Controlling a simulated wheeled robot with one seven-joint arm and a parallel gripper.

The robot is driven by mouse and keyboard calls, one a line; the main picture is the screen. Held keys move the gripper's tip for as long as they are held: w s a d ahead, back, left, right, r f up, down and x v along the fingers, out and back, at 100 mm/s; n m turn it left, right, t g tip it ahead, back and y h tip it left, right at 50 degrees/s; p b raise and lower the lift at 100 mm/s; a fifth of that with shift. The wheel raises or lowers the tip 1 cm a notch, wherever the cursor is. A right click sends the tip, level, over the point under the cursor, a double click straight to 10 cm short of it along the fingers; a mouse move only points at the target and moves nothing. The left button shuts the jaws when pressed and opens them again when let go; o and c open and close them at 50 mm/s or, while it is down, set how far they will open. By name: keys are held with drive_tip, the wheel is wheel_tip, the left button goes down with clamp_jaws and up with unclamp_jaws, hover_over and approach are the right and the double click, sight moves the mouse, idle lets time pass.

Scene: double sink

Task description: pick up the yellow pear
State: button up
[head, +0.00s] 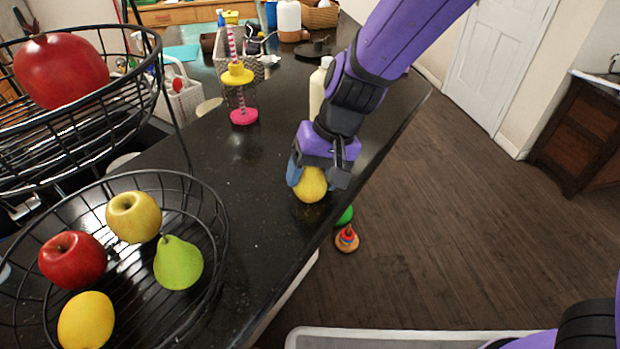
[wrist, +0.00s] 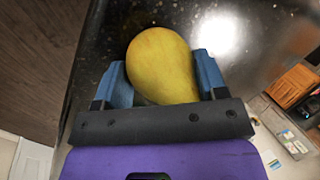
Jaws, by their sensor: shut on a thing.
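The yellow pear (head: 311,185) is at the right part of the dark counter, near its edge. It also shows large in the wrist view (wrist: 160,62). My gripper (head: 318,176) reaches down from above and is shut on the pear, with a blue finger on each side of it in the wrist view. Whether the pear touches the counter or hangs just above it, I cannot tell.
A black wire basket (head: 222,240) at the left holds apples, a green pear and a lemon. A pink and yellow bottle (head: 238,90) and a cream bottle (head: 318,90) stand behind. The counter (head: 235,165) between is clear. Toys lie on the floor (head: 450,200) below the edge.

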drive_tip(key=shift+r, duration=0.1)
drive_tip(key=shift+r, duration=0.5)
drive_tip(key=r, duration=0.1)
drive_tip(key=s+r, duration=0.1)
drive_tip(key=shift+r, duration=0.3)
drive_tip(key=s+r, duration=0.1)
drive_tip(key=s, duration=1.4)
drive_tip(key=shift+d, duration=0.1)
